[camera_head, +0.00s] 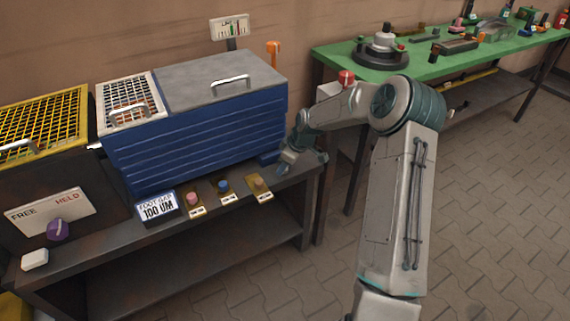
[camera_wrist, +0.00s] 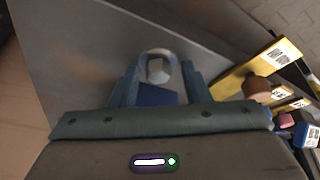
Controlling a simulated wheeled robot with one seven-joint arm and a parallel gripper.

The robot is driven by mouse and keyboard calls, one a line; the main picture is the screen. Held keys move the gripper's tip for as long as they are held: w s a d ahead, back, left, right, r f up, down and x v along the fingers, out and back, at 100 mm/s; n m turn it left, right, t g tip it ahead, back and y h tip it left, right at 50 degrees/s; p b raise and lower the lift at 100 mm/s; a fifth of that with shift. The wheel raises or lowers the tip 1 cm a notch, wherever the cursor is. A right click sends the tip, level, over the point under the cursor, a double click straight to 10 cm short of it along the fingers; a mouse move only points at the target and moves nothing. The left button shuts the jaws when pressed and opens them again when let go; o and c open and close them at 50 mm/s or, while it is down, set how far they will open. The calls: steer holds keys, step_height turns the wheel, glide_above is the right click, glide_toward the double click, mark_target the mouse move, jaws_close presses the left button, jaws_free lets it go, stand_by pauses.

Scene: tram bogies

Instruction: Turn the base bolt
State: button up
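In the wrist view a pale hexagonal bolt head (camera_wrist: 158,69) shows inside a rounded grey surround, with a blue block (camera_wrist: 157,96) just below it in the picture. My gripper (camera_wrist: 160,82) has its two blue-grey fingers apart, one on each side of the bolt head. I see gaps between the fingers and the bolt, and nothing is held. In the head view my gripper (camera_head: 284,166) is low by the right front corner of the blue ribbed cabinet (camera_head: 200,135), near the bench top. The bolt itself cannot be made out there.
The dark bench (camera_head: 225,220) carries pink, blue and brown knobs on yellow plates, with the brown one (camera_head: 258,185) nearest my gripper. A green table (camera_head: 440,58) with tools is behind; the floor at right is clear.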

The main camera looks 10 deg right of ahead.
steer(key=shift+r, duration=0.1)
steer(key=p+v, duration=0.2)
steer(key=v, duration=1.1)
steer(key=shift+s+d+r, duration=0.15)
steer(key=shift+r, duration=0.1)
steer(key=s+a+r+m+h+p, duration=0.1)
steer(key=s+r+m+p, duration=0.2)
steer(key=s+r, duration=0.5)
steer(key=s+a+r+m+h+p, duration=0.1)
steer(key=s+r+m+p, duration=0.3)
steer(key=s, duration=1)
steer(key=s+a+r+m+h+p, duration=0.1)
steer(key=s+a+r+m+p, duration=0.1)
steer(key=s+r+p, duration=0.5)
steer(key=s+r+m, duration=0.1)
steer(key=s+r, duration=0.3)
steer(key=shift+s+a+r+m, duration=0.2)
steer(key=shift+s+r+m, duration=0.05)
steer(key=shift+r+m, duration=0.1)
